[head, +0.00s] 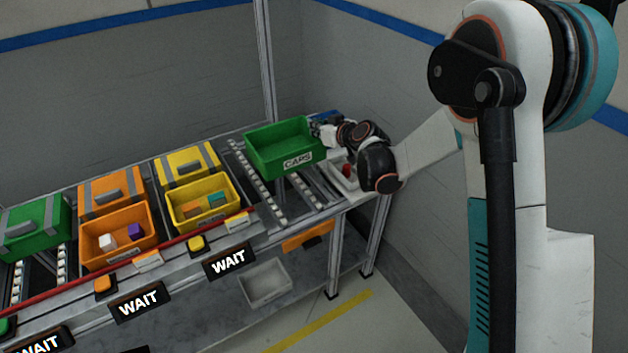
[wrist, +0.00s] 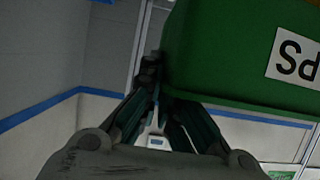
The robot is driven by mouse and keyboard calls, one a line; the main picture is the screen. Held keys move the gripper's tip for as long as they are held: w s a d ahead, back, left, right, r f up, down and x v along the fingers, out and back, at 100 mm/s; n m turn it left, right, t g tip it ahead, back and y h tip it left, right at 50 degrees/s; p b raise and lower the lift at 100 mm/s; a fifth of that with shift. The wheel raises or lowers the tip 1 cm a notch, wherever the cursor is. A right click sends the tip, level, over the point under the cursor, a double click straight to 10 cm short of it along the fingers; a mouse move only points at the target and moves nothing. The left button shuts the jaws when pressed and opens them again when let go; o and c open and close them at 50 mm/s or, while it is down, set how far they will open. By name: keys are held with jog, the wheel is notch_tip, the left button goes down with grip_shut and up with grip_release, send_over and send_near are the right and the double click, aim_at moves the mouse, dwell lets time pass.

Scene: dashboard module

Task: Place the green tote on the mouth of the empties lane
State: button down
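The green tote (head: 283,150) carries a white CAPS label. In the head view it is at the right end of the rack, over a roller lane (head: 268,190) whose rollers show in front of it. I cannot tell whether its base touches the rollers. My gripper (head: 318,129) is at the tote's right side, with its fingers closed in at the tote's edge. In the wrist view the tote (wrist: 230,60) fills the upper right and its label is upside down. My gripper's fingers (wrist: 155,85) meet the tote's edge, which partly hides one fingertip.
A yellow tote (head: 203,204), an orange tote (head: 118,240) and lidded bins stand in lanes to the left. A red rail (head: 70,291), buttons and WAIT signs (head: 230,261) line the front. A grey bin (head: 264,283) sits on the lower shelf. Rack posts stand near my arm.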

notch_tip(320, 180, down, 17)
jog(key=b, duration=0.5)
jog(key=shift+f, duration=0.2)
jog(key=shift+f, duration=0.15)
jog(key=c, duration=1.8)
grip_release()
jog(key=p+v, duration=0.2)
jog(key=v, duration=1)
jog(key=shift+r+p, duration=0.3)
jog(key=shift+p, duration=0.05)
